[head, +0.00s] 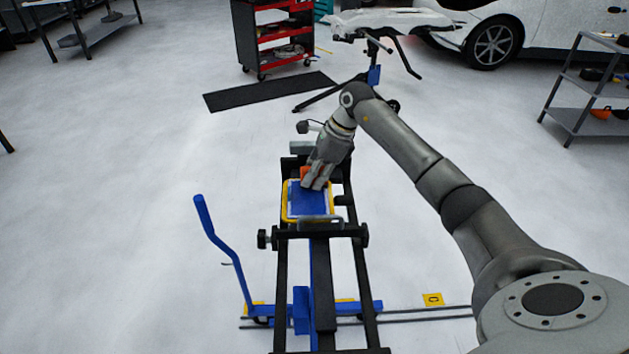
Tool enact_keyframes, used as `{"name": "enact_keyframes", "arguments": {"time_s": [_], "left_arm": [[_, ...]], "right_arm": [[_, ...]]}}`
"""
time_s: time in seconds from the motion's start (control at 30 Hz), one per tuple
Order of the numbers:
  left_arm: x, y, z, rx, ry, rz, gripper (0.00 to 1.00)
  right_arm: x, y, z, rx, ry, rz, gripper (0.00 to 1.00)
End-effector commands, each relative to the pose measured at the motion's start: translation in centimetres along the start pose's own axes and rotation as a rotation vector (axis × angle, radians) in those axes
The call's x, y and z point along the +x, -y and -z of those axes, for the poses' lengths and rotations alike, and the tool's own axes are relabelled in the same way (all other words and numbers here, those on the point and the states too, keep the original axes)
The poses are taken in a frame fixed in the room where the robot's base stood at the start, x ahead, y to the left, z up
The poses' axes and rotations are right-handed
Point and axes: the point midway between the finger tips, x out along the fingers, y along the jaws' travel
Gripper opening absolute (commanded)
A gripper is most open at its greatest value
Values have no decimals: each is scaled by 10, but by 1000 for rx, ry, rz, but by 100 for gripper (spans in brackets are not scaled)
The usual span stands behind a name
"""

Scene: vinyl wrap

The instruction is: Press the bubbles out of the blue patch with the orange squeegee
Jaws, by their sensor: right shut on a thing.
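The blue patch (308,203) lies flat inside a yellow-edged panel (288,215) on a black stand in the middle of the head view. My right gripper (313,185) comes down from above over the far part of the patch. It is shut on the orange squeegee (305,172), of which only a small orange part shows beside the fingers. The fingers hide the rest of the squeegee, so I cannot tell whether its edge touches the patch. Bubbles are too small to make out. My left gripper is not in view.
The black stand (281,290) has side knobs and a blue lever (215,235) rising at its left. A red tool cart (275,40), a black mat (268,92) and a white car (540,25) are farther back. A grey shelf (585,90) stands at right.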

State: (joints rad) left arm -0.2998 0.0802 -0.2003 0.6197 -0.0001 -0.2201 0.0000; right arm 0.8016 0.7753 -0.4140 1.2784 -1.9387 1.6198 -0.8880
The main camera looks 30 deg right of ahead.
Motion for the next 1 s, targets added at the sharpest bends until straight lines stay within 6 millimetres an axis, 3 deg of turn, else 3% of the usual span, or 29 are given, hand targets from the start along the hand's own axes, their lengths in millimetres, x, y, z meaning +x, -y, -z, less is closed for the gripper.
{"name": "enact_keyframes", "arguments": {"time_s": [0.8,1.0], "left_arm": [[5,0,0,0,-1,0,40],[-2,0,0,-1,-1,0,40]], "right_arm": [[1,9,1,1,-2,-1,0],[-9,9,-3,0,-2,1,0]]}}
